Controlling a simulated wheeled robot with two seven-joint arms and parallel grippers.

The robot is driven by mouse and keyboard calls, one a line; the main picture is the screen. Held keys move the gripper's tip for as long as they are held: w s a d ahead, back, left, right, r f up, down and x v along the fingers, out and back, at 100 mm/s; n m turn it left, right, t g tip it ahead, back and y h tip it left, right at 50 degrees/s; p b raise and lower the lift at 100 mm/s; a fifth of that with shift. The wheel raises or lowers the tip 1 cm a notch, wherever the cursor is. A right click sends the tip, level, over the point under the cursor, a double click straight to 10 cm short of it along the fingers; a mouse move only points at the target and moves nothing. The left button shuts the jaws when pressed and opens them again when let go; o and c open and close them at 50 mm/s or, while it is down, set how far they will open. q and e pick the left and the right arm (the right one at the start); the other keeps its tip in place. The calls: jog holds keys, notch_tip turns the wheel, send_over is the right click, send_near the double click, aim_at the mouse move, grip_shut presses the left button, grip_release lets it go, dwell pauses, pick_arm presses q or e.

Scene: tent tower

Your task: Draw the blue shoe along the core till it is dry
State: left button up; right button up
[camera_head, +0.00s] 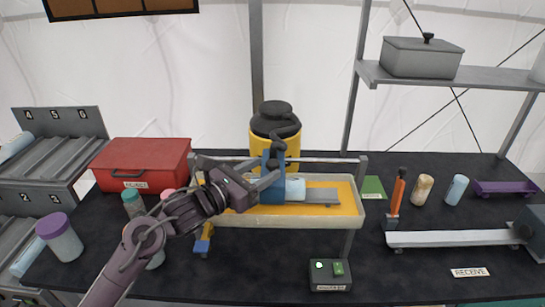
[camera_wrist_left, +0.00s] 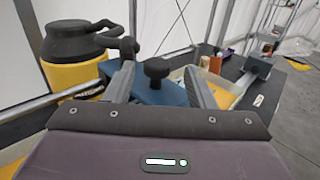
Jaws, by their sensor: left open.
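The blue shoe (camera_head: 271,190) stands upright in the yellow-floored tray (camera_head: 347,222) in the head view. A pale cylinder (camera_head: 296,188), which looks like the core, lies beside it, partly hidden by the shoe. My left gripper (camera_head: 274,173) comes in from the left and is at the shoe's upper part. In the left wrist view the shoe (camera_wrist_left: 165,97) carries a black knob (camera_wrist_left: 157,70). The open fingers of my left gripper (camera_wrist_left: 160,85) stand on either side of the knob; I cannot tell whether they touch it. My right gripper is not in view.
A yellow canister (camera_head: 262,140) with a black top stands close behind the tray. A rail (camera_head: 325,160) crosses above the tray's back. A red box (camera_head: 143,165) stands left, and a control box (camera_head: 330,275) stands in front.

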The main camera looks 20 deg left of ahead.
aim_at(268, 166)
pick_arm(q)
jog(key=p+x, duration=0.1)
jog(key=x, duration=0.3)
jog(key=shift+w+a+f, duration=0.1)
jog(key=shift+w+f, duration=0.05)
jog(key=shift+w, duration=0.15)
jog(key=shift+s, duration=0.15)
